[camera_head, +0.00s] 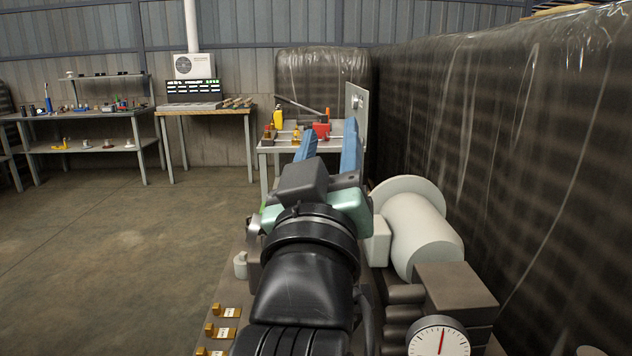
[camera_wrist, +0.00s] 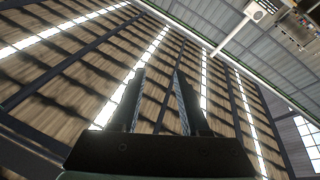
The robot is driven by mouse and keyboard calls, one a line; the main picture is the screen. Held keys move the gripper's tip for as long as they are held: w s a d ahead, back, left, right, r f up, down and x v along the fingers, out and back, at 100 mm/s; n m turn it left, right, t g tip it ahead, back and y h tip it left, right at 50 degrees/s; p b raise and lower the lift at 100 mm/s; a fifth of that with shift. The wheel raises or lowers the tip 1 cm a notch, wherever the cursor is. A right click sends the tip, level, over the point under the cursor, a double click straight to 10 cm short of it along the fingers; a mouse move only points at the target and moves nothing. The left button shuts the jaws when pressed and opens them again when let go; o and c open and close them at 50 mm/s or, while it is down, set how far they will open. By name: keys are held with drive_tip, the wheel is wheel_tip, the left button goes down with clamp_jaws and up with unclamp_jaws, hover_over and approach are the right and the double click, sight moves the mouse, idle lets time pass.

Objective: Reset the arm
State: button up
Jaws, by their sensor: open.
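My gripper (camera_head: 329,152) is at the end of my arm, which reaches forward from the bottom middle of the head view. Its two blue fingers point up and away, and they stand apart with nothing between them. In the wrist view my gripper (camera_wrist: 158,100) shows as two dark fingers with an empty gap. The wrist camera looks up at the roof, with its wooden boards and bright strips, so the gripper is tilted upward. No insulator stack can be made out in either view.
A grey table (camera_head: 283,147) with a yellow bottle (camera_head: 278,119) and a red container (camera_head: 321,130) stands ahead. Benches (camera_head: 205,112) line the back wall. A dark wrapped stack (camera_head: 510,130) fills the right side. A white cylinder (camera_head: 425,238) and a dial gauge (camera_head: 438,338) sit right of my arm. The left floor is clear.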

drive_tip(key=s+a+r+m+t+y, duration=0.1)
drive_tip(key=s+r+m+t+y, duration=0.35)
drive_tip(key=s+r, duration=0.8)
wheel_tip(320, 180, up, 24)
drive_tip(key=s+n+t+h+p, duration=0.1)
drive_tip(key=n+h+p, duration=0.1)
drive_tip(key=p, duration=2.4)
drive_tip(key=shift+s+a+r, duration=0.25)
drive_tip(key=shift+s, duration=0.05)
drive_tip(key=shift+f, duration=0.1)
